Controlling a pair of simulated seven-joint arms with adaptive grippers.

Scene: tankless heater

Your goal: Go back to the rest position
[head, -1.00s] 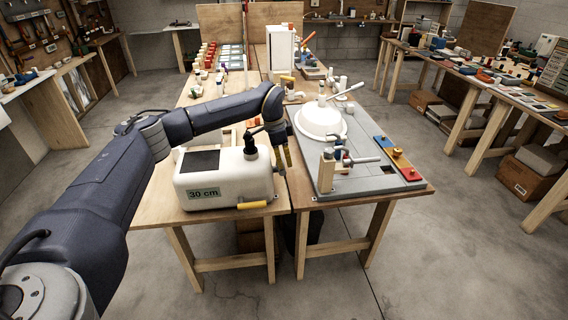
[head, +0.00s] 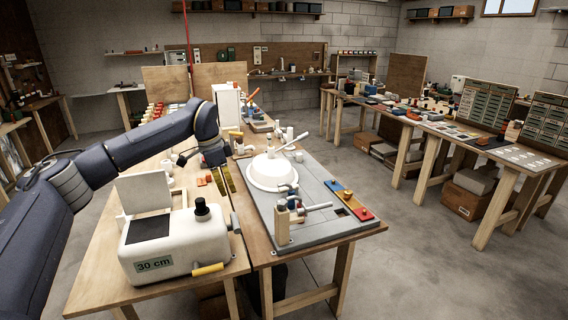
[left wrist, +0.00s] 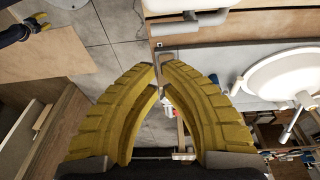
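My left gripper (head: 222,179) hangs over the left workbench beside the inner edge of the grey board, left of the white round lid. Its arm reaches in from the left of the head view. In the left wrist view the two yellow fingers (left wrist: 158,78) come together at their tips with nothing held between them. My right gripper is not in the head view. A small dark shape with yellow (left wrist: 25,30) shows at the upper left of the left wrist view; I cannot tell what it is.
A white tank marked "30 cm" (head: 180,245) stands at the near left, close under my left arm. The grey board (head: 290,230) carries a white round lid (head: 270,173) and valve parts. A white box (head: 226,108) stands farther back. Open floor (head: 430,270) lies right.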

